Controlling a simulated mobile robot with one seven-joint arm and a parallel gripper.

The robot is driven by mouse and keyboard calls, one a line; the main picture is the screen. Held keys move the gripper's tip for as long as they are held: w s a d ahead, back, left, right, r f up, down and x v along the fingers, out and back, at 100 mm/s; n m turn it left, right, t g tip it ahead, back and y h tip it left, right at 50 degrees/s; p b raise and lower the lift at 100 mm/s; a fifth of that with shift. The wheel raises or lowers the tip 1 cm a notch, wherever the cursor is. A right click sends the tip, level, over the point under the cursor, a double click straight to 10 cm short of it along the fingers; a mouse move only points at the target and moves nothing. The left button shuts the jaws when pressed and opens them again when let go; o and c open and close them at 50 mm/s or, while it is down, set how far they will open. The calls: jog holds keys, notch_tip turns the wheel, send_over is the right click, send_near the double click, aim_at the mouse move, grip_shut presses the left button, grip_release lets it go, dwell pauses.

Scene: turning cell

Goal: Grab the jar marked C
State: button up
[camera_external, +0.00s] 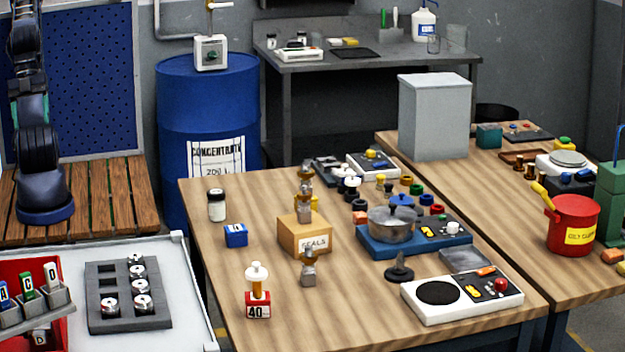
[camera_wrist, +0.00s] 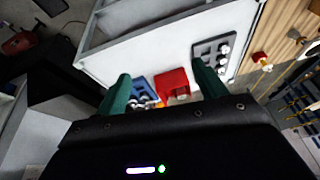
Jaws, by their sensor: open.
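In the external view, the jar marked C (camera_external: 29,286) is a small upright container with a green top and a white label. My gripper (camera_wrist: 162,87) shows in the wrist view as two green fingers spread apart with nothing held. Beyond the fingers lies a red bin (camera_wrist: 172,82) with small blue and white items beside it. No letters are readable there, so I cannot tell the C jar in that view.
The red bin (camera_external: 60,341) is cut off at the picture's edge, with a D label low in it. A grey block with round metal pieces (camera_external: 98,317) lies to its right on a white surface (camera_external: 190,318). A crowded wooden table (camera_external: 215,275) stands further right.

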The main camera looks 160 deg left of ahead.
jog(key=w+a+f+m+g+y, duration=0.15)
jog(key=w+a+m, duration=0.25)
jog(key=w+a, duration=0.55)
jog(key=m+g+h, duration=0.2)
jog(key=m+g, duration=0.1)
jog(key=m, duration=0.8)
send_over(217, 191)
jog(key=f, duration=1.6)
jog(key=shift+w, duration=0.35)
jog(key=shift+s+a+f, duration=0.2)
jog(key=shift+a, duration=0.05)
jog(key=shift+a+f, duration=0.1)
jog(key=shift+f, duration=0.25)
notch_tip(217, 191, down, 5)
jog(key=shift+r, duration=0.15)
jog(key=shift+s+d+f, duration=0.1)
jog(key=shift+d+f, duration=0.05)
jog(key=shift+f, duration=1.2)
jog(key=shift+d+f, duration=0.15)
jog(key=shift+f, duration=1.2)
jog(key=c, duration=1.1)
